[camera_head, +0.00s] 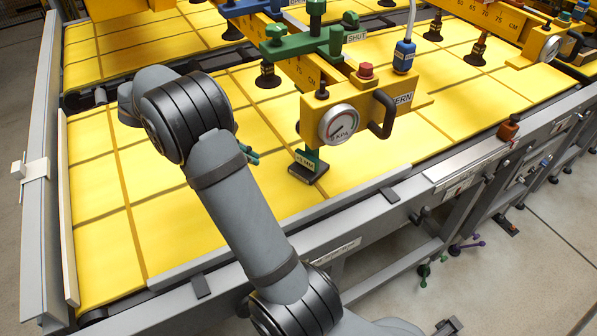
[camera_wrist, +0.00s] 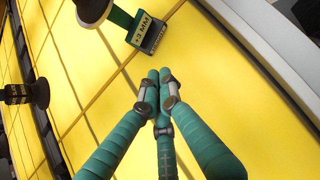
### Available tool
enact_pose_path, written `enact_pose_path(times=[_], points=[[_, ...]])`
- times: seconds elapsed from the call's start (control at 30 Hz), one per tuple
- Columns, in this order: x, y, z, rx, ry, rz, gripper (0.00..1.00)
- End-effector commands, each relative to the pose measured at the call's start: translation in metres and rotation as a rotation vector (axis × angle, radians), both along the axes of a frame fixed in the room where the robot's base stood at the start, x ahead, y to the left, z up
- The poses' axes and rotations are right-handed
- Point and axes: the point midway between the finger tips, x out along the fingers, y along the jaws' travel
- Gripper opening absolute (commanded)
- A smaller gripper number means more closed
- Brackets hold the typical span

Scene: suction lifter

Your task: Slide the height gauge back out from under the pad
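The height gauge (camera_wrist: 149,31) is a small green piece with a dark end block and a label that seems to read "+2 MM". In the wrist view its green strip runs left to the dark round suction pad (camera_wrist: 93,9); how far it reaches under the pad is hidden. In the head view the gauge (camera_head: 306,162) stands below the yellow lifter's front end. My gripper (camera_wrist: 159,76) has teal fingers with their tips together and nothing between them. It is just below the gauge in the wrist view and left of it in the head view (camera_head: 249,154), apart from it.
The yellow lifter beam (camera_head: 345,106) with its pressure dial (camera_head: 339,125) and black handle (camera_head: 382,115) overhangs the gauge. Another suction cup (camera_wrist: 27,93) stands at the left in the wrist view. A grey rail (camera_head: 290,221) edges the yellow panels. The panel around my fingertips is clear.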

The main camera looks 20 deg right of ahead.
Motion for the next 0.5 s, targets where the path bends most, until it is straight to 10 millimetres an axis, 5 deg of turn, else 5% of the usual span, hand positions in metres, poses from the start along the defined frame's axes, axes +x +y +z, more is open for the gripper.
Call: enact_pose_path(times=[0.27,0.5], points=[[-0.003,-0.012,-0.007,-0.089,0.001,0.009,0.0],[0.002,-0.043,-0.039,-0.086,0.004,0.01,0.0]])
